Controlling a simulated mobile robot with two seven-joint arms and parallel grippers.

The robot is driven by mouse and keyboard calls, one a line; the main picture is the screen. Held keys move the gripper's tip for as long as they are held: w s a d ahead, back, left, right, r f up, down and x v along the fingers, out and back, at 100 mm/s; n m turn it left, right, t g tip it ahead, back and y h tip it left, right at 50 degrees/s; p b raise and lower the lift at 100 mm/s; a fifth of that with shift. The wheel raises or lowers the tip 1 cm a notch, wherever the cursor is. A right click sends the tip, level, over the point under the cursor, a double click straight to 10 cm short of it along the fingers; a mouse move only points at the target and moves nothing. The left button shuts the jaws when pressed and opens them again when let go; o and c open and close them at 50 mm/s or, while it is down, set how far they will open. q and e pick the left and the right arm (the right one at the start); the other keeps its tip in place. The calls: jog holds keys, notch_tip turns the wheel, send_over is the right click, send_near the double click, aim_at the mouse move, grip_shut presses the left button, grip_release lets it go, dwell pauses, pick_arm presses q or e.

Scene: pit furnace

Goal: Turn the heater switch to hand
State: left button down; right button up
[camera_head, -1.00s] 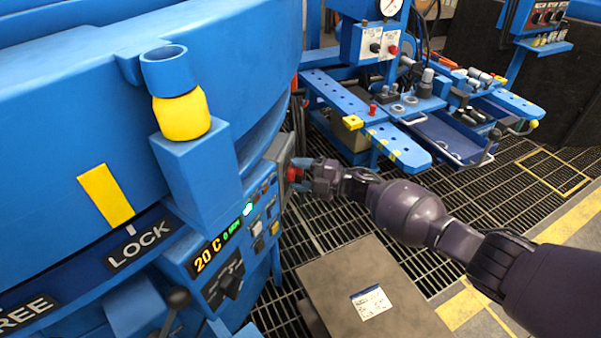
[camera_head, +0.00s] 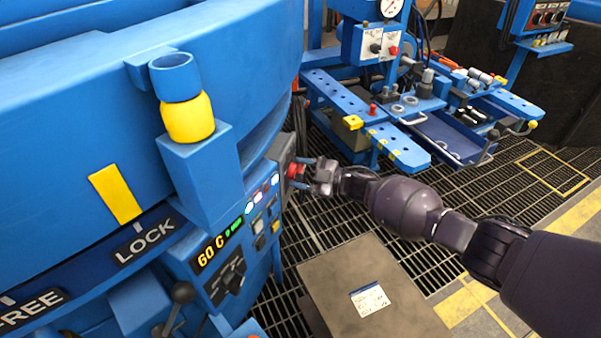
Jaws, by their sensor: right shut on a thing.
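The blue control panel (camera_head: 206,286) is on the side of the pit furnace, with a lit display that reads about 60 C. A red switch handle (camera_head: 292,171) sits on a grey box (camera_head: 280,163) at the panel's right end. My right gripper (camera_head: 299,173) is shut on this red handle, and its fingers partly hide it. A black rotary knob (camera_head: 236,283) and smaller switches (camera_head: 258,241) are on the panel face. I cannot read their labels, so I cannot tell which one is the heater switch. My left gripper is not in view.
A dark flat-topped box (camera_head: 365,285) with a white label stands on the floor grating below my right arm. A blue work stand (camera_head: 400,145) with tools is behind the arm. A black-knobbed lever (camera_head: 182,292) juts out below the panel.

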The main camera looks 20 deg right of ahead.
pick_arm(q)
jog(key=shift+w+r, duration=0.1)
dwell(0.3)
pick_arm(e)
jog(key=o, duration=0.9)
jog(key=shift+d, duration=0.1)
pick_arm(q)
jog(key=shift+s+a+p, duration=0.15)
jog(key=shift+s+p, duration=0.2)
jog(key=shift+p, duration=0.4)
pick_arm(e)
jog(key=shift+v, duration=5.35)
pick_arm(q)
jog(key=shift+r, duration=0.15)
pick_arm(e)
jog(key=shift+r, duration=0.1)
